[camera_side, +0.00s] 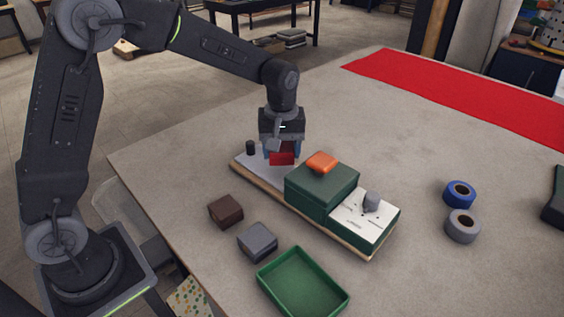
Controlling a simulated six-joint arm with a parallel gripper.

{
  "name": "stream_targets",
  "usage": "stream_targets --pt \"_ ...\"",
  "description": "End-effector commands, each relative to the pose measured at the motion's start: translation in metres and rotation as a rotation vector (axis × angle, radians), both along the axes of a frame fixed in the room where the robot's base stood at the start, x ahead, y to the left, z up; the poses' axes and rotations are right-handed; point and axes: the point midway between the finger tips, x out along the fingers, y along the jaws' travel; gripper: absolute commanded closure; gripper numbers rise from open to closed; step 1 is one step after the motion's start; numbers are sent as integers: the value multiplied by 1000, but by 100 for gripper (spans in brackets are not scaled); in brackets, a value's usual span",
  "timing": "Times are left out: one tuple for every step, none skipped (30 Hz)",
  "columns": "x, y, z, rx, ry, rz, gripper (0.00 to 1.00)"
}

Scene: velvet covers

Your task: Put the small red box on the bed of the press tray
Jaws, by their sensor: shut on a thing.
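My gripper (282,151) points down over the left end of the press and is shut on the small red box (282,159). The upper part of the box is hidden between the blue-tipped fingers. The press has a pale flat tray bed (249,173) at its left end, and the red box is at or just above this bed; I cannot tell whether it touches. The green press block (320,190) with an orange knob (322,162) stands right of the box. A white-topped section with a grey knob (371,200) is at the press's right end.
A brown box (226,211), a grey box (257,242) and an empty green tray (302,285) lie in front of the press. A blue tape roll (459,194) and a grey one (462,226) sit at right. A red cloth (465,100) lies along the back.

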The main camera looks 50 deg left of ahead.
Motion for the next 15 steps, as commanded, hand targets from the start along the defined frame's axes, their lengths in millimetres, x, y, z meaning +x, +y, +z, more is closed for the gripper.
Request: stream_targets --pt "1 -2 -2 0 0 0 65" --pt "1 -2 -5 0 1 0 65" --pt "1 -2 -10 0 3 1 65" --pt "0 -2 -14 0 3 1 65" --pt "0 -2 -19 0 4 1 65" --pt "0 -1 -26 1 4 1 65" --pt "0 -1 -30 0 3 1 65" --pt "0 -1 -33 0 3 1 65" --pt "0 -1 -37 0 1 1 65" --pt "0 -1 -39 0 1 1 65" --pt "0 -1 -41 0 1 1 65" --pt "0 -1 -41 0 1 1 65" --pt "0 -1 -41 0 0 1 65" --pt "1 -1 -41 0 0 1 65" --pt "0 -1 -41 0 0 1 65"
